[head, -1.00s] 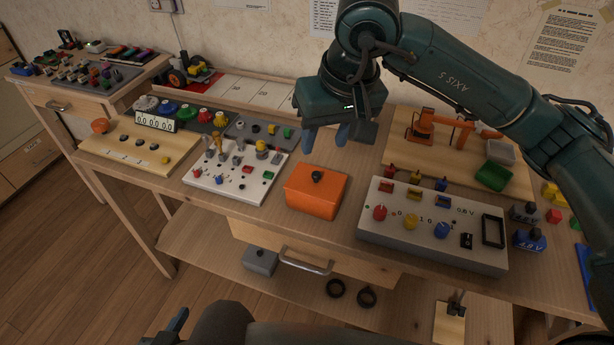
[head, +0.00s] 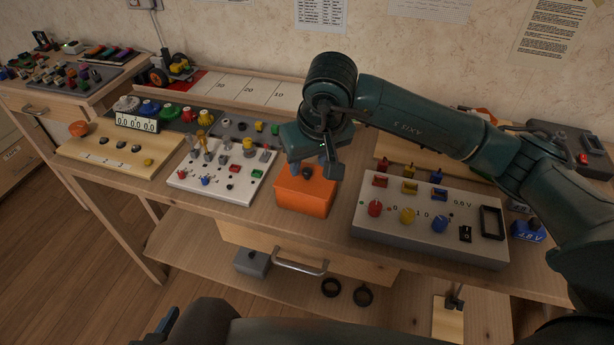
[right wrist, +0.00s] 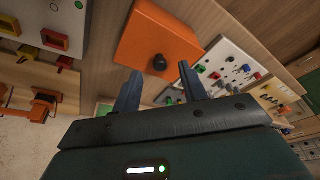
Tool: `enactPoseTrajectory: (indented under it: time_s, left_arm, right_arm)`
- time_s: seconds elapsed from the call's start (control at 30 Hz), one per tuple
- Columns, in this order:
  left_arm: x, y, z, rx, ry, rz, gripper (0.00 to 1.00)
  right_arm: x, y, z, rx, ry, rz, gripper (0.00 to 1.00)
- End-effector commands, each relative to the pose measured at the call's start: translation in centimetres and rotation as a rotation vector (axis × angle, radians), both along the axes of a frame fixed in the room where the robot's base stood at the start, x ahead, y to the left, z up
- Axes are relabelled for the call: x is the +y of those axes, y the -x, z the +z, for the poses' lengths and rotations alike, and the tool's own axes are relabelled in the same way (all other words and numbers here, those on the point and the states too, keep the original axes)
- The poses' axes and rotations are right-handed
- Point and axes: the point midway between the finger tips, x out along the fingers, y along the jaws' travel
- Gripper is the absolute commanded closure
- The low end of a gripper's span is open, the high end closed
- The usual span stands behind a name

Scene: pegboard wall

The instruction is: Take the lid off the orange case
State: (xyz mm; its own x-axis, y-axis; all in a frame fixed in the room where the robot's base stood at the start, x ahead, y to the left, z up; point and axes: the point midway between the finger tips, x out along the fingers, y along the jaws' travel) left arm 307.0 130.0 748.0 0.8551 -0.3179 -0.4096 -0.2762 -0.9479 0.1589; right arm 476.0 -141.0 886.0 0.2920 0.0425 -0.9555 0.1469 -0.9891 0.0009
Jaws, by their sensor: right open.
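My right gripper (head: 312,168) is open over the case. In the right wrist view the knob (right wrist: 159,62) lies between the two spread fingertips (right wrist: 160,70), with nothing held. I cannot tell whether the tips have come down level with the knob. Part of the lid's top is hidden behind the gripper. A small part of what looks like my left gripper (head: 166,322) shows at the lower left edge; its jaws cannot be made out.
A grey control box (head: 430,240) with coloured knobs stands close to the right of the case. A white switch panel (head: 215,188) stands close to the left. A drawer handle (head: 300,266) sticks out below. Bare bench lies in front of the case.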

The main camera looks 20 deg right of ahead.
Motion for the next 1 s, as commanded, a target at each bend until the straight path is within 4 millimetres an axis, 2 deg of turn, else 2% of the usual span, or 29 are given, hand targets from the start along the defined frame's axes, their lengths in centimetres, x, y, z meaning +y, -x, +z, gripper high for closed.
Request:
enactPoseTrajectory:
  time_s: [0.1, 0.2, 0.47, 0.9, 1.0]
  left_arm:
    - [0.0, 0.0, -0.2, 0.008, 0.000, 0.000, 0.64]
    - [0.0, 0.0, -0.4, 0.010, -0.001, -0.001, 0.64]
    - [-0.1, -0.3, -0.1, 0.002, -0.001, -0.002, 0.64]
    - [-0.1, -0.3, -0.1, 0.001, 0.000, -0.002, 0.64]
    - [-0.1, -0.3, -0.1, 0.003, 0.000, -0.002, 0.64]
  right_arm:
    - [0.1, -0.4, -1.7, 0.003, -0.001, -0.001, 0.58]
    - [0.1, -0.6, -2.4, 0.001, -0.001, -0.001, 0.58]
    - [0.2, -0.7, -2.6, -0.001, -0.001, 0.001, 0.58]
    - [0.1, -0.7, -2.5, -0.001, -0.001, 0.000, 0.94]
    - [0.1, -0.7, -2.5, -0.001, -0.001, 0.000, 1.00]
